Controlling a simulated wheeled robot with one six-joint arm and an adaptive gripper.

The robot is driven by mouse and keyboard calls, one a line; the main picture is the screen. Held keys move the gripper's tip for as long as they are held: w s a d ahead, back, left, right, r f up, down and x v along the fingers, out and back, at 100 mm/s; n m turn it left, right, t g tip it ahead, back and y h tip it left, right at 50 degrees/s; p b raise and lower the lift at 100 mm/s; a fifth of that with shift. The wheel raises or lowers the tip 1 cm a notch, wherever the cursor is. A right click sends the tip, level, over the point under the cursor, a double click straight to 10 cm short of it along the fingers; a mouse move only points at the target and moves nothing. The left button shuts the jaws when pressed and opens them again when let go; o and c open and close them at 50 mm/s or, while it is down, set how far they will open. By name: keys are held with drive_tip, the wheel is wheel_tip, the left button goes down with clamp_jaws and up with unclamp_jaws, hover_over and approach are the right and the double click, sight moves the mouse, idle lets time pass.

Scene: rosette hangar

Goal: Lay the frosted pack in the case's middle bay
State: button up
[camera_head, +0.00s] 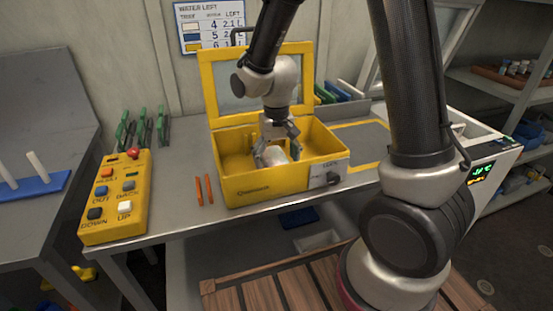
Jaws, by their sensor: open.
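The yellow case (262,184) stands on the grey bench with its lid raised at the back. A whitish rounded piece, which looks like the frosted pack (274,156), is inside the case near its middle. My gripper (277,153) reaches down into the case from above, its open fingers on either side of the whitish piece. I cannot tell whether the fingers touch it. The bay dividers are mostly hidden by my gripper and the front wall, so I cannot tell exactly which bay it lies in.
A yellow button box (117,197) lies on the bench at left, with green-handled clips (143,125) behind it. Two orange sticks (204,190) lie beside the case. A yellow-outlined grey area (362,140) at right looks clear. The open lid (256,80) stands behind my arm.

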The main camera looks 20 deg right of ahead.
wheel_tip(320, 180, up, 12)
idle(0.4)
idle(0.3)
